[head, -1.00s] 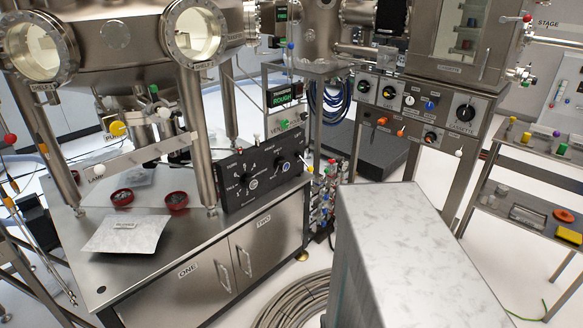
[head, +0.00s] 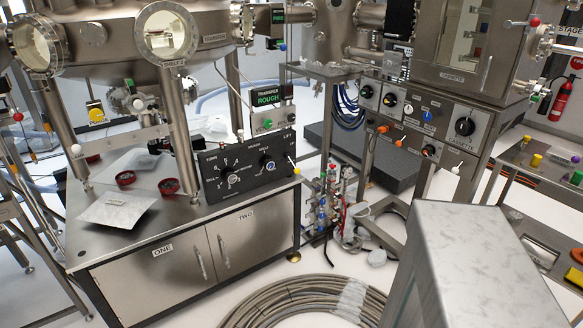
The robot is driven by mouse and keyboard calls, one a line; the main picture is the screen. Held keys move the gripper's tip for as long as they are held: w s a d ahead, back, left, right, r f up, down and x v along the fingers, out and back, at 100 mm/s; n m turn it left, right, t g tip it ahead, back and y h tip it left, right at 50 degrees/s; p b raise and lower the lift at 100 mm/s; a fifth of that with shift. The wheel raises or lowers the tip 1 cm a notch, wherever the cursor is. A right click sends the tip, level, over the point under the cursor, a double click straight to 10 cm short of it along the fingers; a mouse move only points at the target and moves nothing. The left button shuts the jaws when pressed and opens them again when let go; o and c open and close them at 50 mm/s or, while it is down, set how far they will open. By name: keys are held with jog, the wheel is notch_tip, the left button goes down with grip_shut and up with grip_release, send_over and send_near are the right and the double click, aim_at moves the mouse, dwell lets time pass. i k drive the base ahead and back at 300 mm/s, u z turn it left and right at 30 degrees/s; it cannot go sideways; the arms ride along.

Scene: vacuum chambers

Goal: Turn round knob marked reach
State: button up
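The black control box (head: 248,184) stands on the right end of the steel bench in the head view. Small white lettering along its top seems to include REACH near the middle. Its face has a dark round knob on the left (head: 229,174) and another on the right (head: 267,162), each with white marks around it. I cannot tell for sure which knob the REACH lettering belongs to, and the pointer settings are too small to read. A thin lever with a pale tip (head: 291,160) is at the box's right side. My gripper is not in view.
A grey block with a mottled top (head: 470,250) fills the right foreground; I cannot tell if it is mine. A coiled hose (head: 290,300) lies on the floor before the bench (head: 150,228).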

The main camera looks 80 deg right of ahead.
aim_at(266, 162)
jog(key=u, duration=0.3)
jog(key=k, duration=0.35)
jog(key=z, duration=1.6)
jog(key=i, duration=1)
jog(key=z, duration=0.1)
jog(key=k, duration=0.55)
jog(key=z, duration=0.05)
